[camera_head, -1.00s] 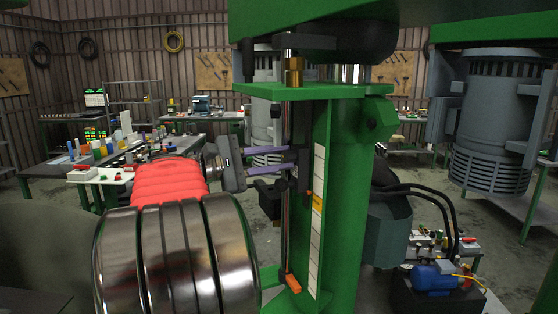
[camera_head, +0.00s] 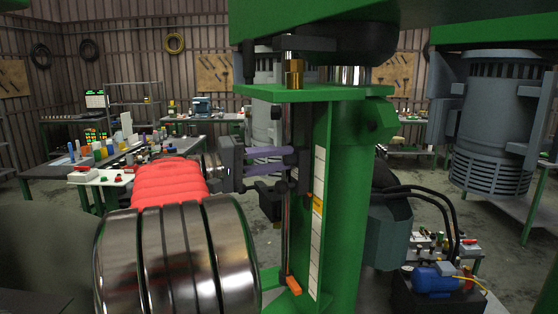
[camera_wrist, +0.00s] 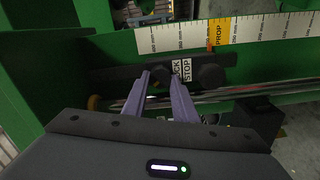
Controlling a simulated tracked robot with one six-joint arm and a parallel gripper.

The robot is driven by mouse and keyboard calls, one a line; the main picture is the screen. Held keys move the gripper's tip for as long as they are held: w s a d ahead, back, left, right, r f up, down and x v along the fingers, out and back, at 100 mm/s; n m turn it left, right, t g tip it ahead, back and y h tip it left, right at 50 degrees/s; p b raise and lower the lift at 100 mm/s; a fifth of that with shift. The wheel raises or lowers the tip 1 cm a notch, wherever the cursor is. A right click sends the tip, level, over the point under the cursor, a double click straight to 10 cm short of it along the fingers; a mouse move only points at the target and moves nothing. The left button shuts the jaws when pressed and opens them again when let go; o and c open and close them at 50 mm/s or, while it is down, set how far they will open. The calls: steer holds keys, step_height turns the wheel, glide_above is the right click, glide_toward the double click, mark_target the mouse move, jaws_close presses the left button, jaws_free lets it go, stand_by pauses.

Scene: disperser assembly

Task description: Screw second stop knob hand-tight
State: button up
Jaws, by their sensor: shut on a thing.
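My gripper (camera_wrist: 162,80) has two purple fingers, shut on a dark stop knob (camera_wrist: 160,75) on a dark bar in the wrist view. The fingertips hide part of this knob. A second dark knob (camera_wrist: 210,75) sits to the right on the same bar, apart from the fingers. A white label reading STOP (camera_wrist: 186,70) lies between the two knobs. In the head view, my gripper (camera_head: 290,156) reaches from the left to the stop beside the green column (camera_head: 345,180). The knob is too small there to tell its seating.
A scale strip (camera_head: 318,220) with a yellow PROP mark runs along the column beside an upright metal rod (camera_head: 285,225). An orange piece (camera_head: 293,285) sits at the rod's foot. A black block (camera_wrist: 262,118) stands right of the fingers in the wrist view.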

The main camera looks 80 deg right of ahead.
steer(key=shift+m, duration=0.5)
steer(key=o, duration=1)
steer(key=shift+o, duration=0.2)
steer(key=v, duration=1.4)
steer(key=shift+d, duration=0.1)
